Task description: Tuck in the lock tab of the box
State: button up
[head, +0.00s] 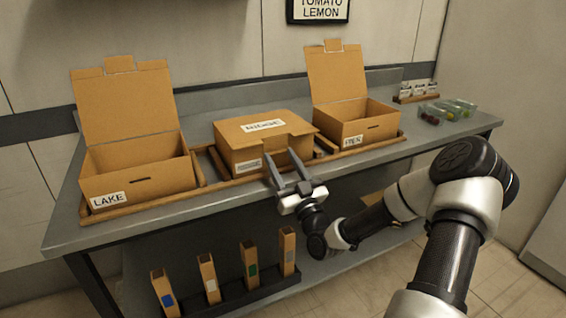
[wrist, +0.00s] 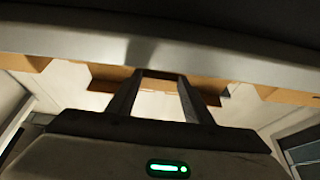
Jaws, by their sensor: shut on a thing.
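The middle box (head: 232,138), with a label on its top that seems to read RIDGE, has its lid down. My gripper (head: 280,155) is at the front face of this box, with its two fingers pointing up at it. The fingers stand a little apart, one on each side of the lock tab (head: 279,160), and are shut on it. The fingers hide much of the tab and any slot behind it. In the wrist view my gripper (wrist: 158,76) reaches up to the counter edge, with brown cardboard (wrist: 103,78) behind the fingers.
The box labelled LAKE (head: 150,183) stands open at left, and another open box (head: 375,120) stands at right. Wooden rails (head: 212,160) border the boxes. Small clear trays (head: 445,110) sit at the far right of the counter (head: 65,230). Several upright cartons (head: 250,265) stand below.

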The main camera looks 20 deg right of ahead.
dwell(0.4)
jog(key=o, duration=1.1)
jog(key=shift+c, duration=0.2)
jog(key=p+v, duration=0.1)
jog(key=v, duration=1.6)
jog(key=shift+s, duration=0.15)
jog(key=shift+f, duration=0.15)
